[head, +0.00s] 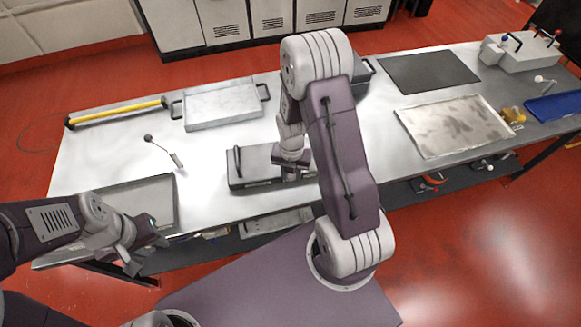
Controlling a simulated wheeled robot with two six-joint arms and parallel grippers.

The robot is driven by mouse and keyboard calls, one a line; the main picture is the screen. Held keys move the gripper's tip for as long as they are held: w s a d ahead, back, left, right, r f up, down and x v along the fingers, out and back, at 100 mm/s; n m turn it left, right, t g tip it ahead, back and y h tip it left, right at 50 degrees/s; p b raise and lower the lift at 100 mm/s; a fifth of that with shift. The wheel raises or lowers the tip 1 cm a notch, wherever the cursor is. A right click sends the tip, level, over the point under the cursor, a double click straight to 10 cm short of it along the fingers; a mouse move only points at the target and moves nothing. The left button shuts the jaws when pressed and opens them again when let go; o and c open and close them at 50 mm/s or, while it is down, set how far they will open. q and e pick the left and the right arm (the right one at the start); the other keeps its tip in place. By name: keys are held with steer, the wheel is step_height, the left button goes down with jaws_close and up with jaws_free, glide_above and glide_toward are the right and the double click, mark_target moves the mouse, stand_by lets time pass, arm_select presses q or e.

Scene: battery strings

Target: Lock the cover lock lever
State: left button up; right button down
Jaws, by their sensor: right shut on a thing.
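A low dark box (247,177) with a black handle at its left end stands on the steel table near its front edge. My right gripper (289,178) points down at the box's top and is shut on a part there. My own gripper and arm hide that part and the box's right side, so I cannot make out the lock lever or its angle. My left gripper (145,249) is open and empty, at the table's front left, near a grey tray.
A grey tray (150,190) lies at the front left, with a thin ball-ended rod (160,149) behind it. A yellow bar (115,112) and a light handled tray (222,105) lie at the back. A dark mat (428,72) and a stained tray (455,127) lie right.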

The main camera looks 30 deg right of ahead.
steer(key=shift+s+d+n, duration=0.15)
steer(key=shift+d+n, duration=0.05)
steer(key=shift+n, duration=0.1)
steer(key=shift+s+d+n, duration=0.4)
steer(key=shift+d+n, duration=0.2)
steer(key=shift+n, duration=0.6)
steer(key=shift+p, duration=0.3)
steer(key=shift+w+d+r+n+p, duration=0.15)
steer(key=shift+d+n+p, duration=0.15)
steer(key=shift+p, duration=2.05)
steer(key=shift+s+d+n+p, duration=0.1)
steer(key=shift+s+n+p, duration=0.2)
steer(key=shift+p, duration=2.05)
steer(key=shift+s+d+f+n, duration=0.2)
steer(key=shift+d+n, duration=0.15)
steer(key=shift+n, duration=0.25)
